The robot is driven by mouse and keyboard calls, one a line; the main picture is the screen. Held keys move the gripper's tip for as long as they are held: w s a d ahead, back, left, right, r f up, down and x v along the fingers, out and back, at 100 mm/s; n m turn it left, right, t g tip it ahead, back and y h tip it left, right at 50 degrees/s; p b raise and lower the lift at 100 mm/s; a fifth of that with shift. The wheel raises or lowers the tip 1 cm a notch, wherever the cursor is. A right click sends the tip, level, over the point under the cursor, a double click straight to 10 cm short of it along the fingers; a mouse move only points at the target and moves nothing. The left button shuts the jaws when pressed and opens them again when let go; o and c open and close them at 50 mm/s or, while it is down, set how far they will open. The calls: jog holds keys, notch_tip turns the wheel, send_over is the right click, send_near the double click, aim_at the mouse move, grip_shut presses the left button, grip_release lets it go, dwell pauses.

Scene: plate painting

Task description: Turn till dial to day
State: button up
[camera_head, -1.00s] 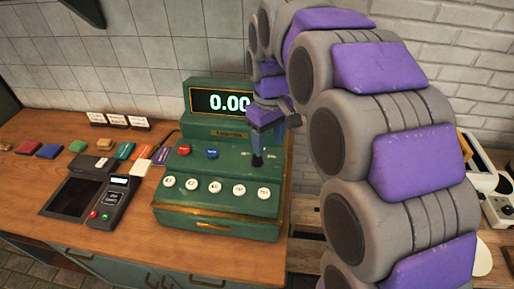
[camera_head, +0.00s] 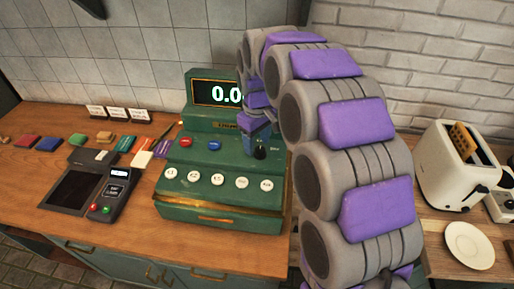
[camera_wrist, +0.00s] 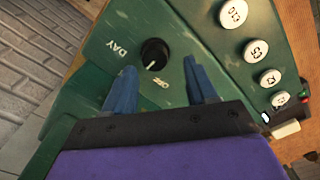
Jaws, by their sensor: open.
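The green till (camera_head: 225,196) stands on the wooden counter. Its black dial (camera_wrist: 155,53) sits on the sloped top, with the labels DAY and OFF beside it; the dial also shows in the head view (camera_head: 260,153). The dial is not gripped. In the head view my arm hides part of the till's display (camera_head: 215,93).
White round keys (camera_head: 205,181), a red button (camera_head: 185,141) and a blue button (camera_head: 214,144) sit near the dial. A card terminal (camera_head: 112,192) stands left of the till. A toaster (camera_head: 450,165) and a white plate (camera_head: 470,245) are at right.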

jog(key=shift+d+f, duration=0.2)
jog(key=shift+f, duration=0.45)
jog(key=shift+d+f, duration=0.45)
jog(key=shift+f, duration=0.05)
jog(key=shift+a, duration=0.45)
jog(key=c, duration=0.4)
jog(key=shift+d, duration=0.2)
jog(key=c, duration=0.7)
jog(key=shift+o, duration=0.2)
